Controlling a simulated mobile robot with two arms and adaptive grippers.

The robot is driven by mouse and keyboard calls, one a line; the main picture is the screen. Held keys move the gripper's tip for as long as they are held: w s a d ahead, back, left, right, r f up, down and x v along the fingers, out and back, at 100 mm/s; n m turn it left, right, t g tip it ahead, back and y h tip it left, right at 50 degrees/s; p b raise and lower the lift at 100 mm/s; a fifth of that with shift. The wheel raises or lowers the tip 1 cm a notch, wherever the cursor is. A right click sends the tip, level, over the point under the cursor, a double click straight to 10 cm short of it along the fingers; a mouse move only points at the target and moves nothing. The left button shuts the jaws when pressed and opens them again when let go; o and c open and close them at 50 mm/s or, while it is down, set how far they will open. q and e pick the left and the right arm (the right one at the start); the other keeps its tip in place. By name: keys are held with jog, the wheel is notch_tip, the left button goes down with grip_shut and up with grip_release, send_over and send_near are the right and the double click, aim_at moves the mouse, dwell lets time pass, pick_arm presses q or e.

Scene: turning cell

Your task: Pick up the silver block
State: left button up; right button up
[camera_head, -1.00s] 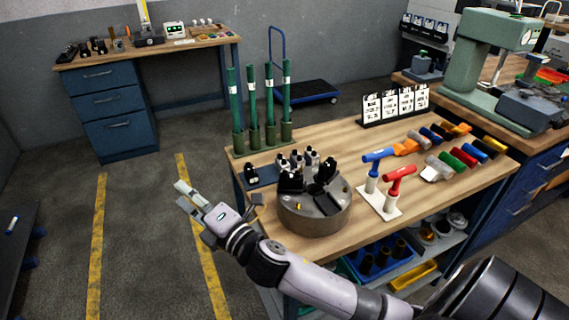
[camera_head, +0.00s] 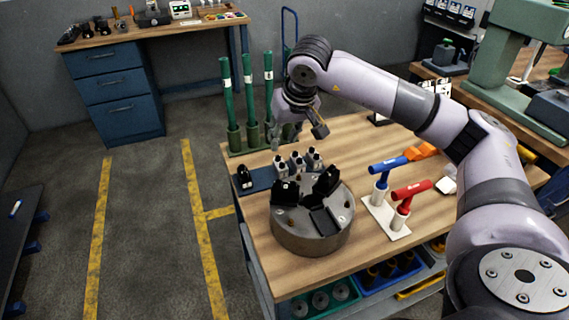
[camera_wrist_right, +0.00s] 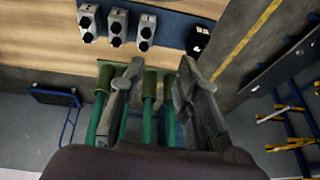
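Three silver blocks stand in a row on a blue mat (camera_head: 259,178) behind the round chuck: a left one (camera_head: 279,166), a middle one (camera_head: 297,161) and a right one (camera_head: 314,157). They also show at the top of the right wrist view, where the middle silver block (camera_wrist_right: 117,25) has dark holes. Which one the task means I cannot tell. My right gripper (camera_head: 284,138) hangs above and behind the blocks, apart from them. In the right wrist view its fingers (camera_wrist_right: 160,68) are spread with nothing held between them. My left gripper is not in view.
A black block (camera_head: 244,177) sits at the mat's left end. The grey chuck (camera_head: 312,240) with black jaws stands in front. Green posts (camera_head: 248,100) rise close to my right gripper. Blue (camera_head: 386,167) and red (camera_head: 411,190) handled tools stand right.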

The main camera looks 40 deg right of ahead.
jog(key=d, duration=0.2)
jog(key=p, duration=0.2)
send_near(280, 163)
jog(key=shift+h, duration=0.3)
jog(key=x, duration=0.6)
jog(key=shift+p+x, duration=1.1)
jog(key=shift+x, duration=1.6)
jog(key=shift+w+r, duration=0.1)
jog(key=shift+w, duration=0.05)
jog(key=shift+c, duration=0.4)
grip_shut()
